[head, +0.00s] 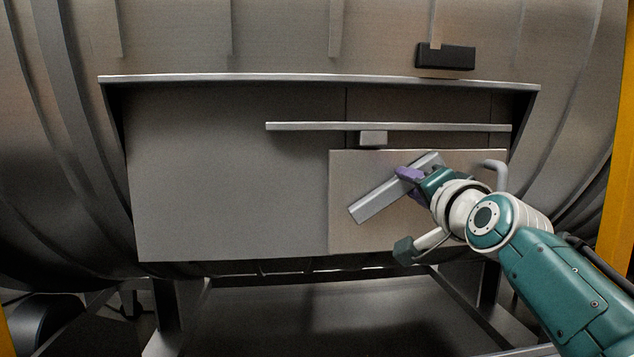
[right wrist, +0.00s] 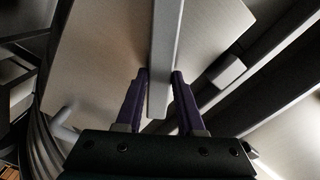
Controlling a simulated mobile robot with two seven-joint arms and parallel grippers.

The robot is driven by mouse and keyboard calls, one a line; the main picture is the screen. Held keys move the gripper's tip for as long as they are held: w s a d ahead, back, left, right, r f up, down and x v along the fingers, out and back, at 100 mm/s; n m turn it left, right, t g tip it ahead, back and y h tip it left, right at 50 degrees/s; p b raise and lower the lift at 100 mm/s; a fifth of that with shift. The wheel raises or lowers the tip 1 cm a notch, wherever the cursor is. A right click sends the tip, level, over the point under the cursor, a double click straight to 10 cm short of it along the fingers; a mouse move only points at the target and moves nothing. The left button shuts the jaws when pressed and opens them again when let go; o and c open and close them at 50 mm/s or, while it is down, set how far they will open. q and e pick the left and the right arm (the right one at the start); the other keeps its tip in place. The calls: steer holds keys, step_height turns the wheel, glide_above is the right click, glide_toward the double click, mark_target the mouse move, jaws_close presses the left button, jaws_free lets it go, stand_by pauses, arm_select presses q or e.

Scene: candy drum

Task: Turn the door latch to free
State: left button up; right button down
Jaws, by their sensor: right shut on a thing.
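The door latch (head: 377,202) is a flat grey metal bar on the lighter door panel (head: 345,235). It lies slanted, with its lower end to the left and its upper end to the right. My right gripper (head: 404,173), with purple fingers, is at the upper part of the bar and shut on it. In the right wrist view the bar (right wrist: 165,50) runs between the two purple fingers of the gripper (right wrist: 159,78). The gripper and wrist cover part of the latch and the panel. My left gripper is not in view.
A horizontal rail (head: 310,126) with a small block (head: 373,138) under it runs just above the panel. A bent grey handle (head: 499,172) sits at the panel's right. A dark block (head: 446,56) is above the ledge (head: 250,77). A yellow post (head: 617,150) stands at the far right.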

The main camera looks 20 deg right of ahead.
steer(key=m, duration=0.5)
steer(key=shift+d+f, duration=0.1)
steer(key=shift+f, duration=0.25)
steer(key=shift+f+m, duration=0.15)
steer(key=shift+m, duration=0.65)
steer(key=c, duration=0.5)
jaws_free()
